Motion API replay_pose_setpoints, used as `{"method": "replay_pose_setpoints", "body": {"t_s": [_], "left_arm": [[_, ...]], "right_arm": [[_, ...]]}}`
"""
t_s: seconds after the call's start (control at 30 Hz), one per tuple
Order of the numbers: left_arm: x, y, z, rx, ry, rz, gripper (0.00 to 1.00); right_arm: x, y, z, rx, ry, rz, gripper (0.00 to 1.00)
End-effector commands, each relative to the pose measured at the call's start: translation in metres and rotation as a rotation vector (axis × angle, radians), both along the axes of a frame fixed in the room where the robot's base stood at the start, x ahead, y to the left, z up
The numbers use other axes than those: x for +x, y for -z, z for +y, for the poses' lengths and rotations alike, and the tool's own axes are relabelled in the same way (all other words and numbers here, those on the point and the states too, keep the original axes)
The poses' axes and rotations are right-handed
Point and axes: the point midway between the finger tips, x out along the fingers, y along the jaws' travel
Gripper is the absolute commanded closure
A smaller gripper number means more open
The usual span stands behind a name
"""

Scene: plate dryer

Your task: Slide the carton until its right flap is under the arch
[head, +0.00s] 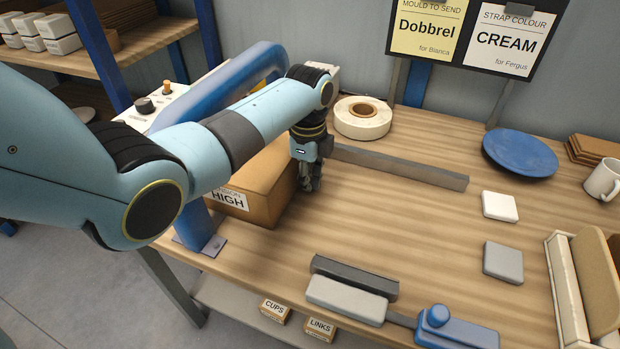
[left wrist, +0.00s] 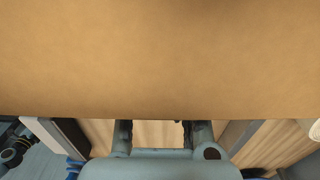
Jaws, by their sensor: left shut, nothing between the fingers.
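The brown carton (head: 268,178) stands on the bench at the left, with a white label reading HIGH on its near side. My left arm covers much of its top and left part, so its flaps cannot be made out. The blue arch (head: 201,222) rises at the carton's left, its foot on the bench's near edge, its upper part behind my arm. My left gripper (head: 311,186) points down at the carton's right side, shut and empty; I cannot tell if it touches. In the left wrist view the carton (left wrist: 160,60) fills the top, above the gripper (left wrist: 160,136). My right gripper is out of view.
A grey rail (head: 400,167) lies behind and right of the gripper, with a strap roll (head: 362,117) beyond it. A grey sealing tool (head: 345,298) lies at the front edge. A blue plate (head: 520,153) and two small tiles stand right. The bench middle is clear.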

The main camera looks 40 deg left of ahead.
Motion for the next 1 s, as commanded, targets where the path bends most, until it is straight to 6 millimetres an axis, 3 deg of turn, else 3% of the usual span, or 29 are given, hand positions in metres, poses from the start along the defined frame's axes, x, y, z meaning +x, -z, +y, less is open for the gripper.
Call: {"method": "replay_pose_setpoints", "body": {"t_s": [0.4, 1.0], "left_arm": [[-0.012, -0.002, 0.055, 0.002, -0.002, -0.001, 1.0], [-0.01, 0.001, 0.047, -0.002, 0.001, -0.001, 1.0]], "right_arm": [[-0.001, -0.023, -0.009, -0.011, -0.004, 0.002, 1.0], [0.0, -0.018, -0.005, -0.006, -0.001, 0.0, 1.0]]}}
